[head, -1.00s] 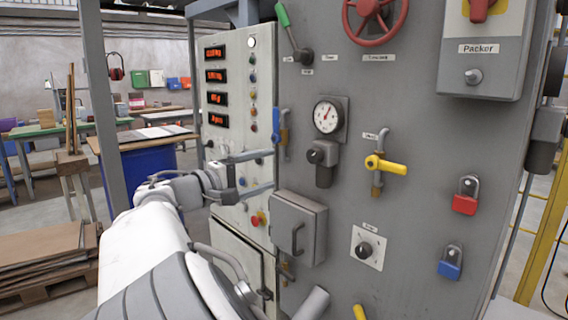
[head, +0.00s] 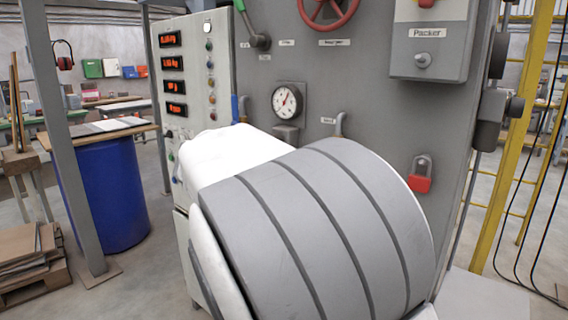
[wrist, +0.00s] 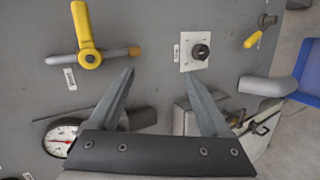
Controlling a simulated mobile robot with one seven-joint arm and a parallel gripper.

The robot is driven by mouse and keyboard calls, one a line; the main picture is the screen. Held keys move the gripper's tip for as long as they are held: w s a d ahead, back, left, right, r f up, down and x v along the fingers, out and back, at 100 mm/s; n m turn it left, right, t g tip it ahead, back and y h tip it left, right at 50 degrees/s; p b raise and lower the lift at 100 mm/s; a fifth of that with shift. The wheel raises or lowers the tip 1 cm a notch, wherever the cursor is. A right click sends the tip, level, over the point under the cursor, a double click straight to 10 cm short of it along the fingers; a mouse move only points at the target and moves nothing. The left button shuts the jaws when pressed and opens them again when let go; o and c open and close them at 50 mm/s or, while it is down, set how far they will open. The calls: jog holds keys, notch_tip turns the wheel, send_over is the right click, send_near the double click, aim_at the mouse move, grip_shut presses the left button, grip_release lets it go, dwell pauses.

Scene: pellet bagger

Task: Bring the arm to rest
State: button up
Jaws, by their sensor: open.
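My gripper (wrist: 160,98) is open in the wrist view, its two grey fingers spread with nothing between them. Beyond the fingers is the grey machine panel (wrist: 150,50), with a yellow-handled valve (wrist: 88,50) at the upper left and a black knob on a white plate (wrist: 199,52) near the right fingertip. I cannot tell how far the fingers are from the panel. In the head view, my own arm fills the lower middle and hides part of the panel (head: 375,110). My gripper is out of sight there.
The panel carries a pressure gauge (head: 287,101), a red handwheel (head: 328,10), a red padlock (head: 420,174) and the Packer box (head: 430,40). A blue drum (head: 108,195) stands left, past a grey post (head: 65,130). A yellow frame (head: 512,130) stands right. Floor shows at left.

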jog(key=s+d+f+m+g+y, duration=0.3)
jog(key=s+d+f+g+y, duration=0.15)
jog(key=s+d, duration=0.75)
jog(key=s+d+f+m+t+y, duration=0.1)
jog(key=s+f+m+y, duration=0.15)
jog(key=s, duration=0.65)
jog(key=s+d+f+m+t+y, duration=0.1)
jog(key=s+m+y, duration=0.15)
jog(key=s, duration=0.65)
notch_tip(320, 180, up, 12)
jog(key=p, duration=1.3)
jog(key=shift+r, duration=0.25)
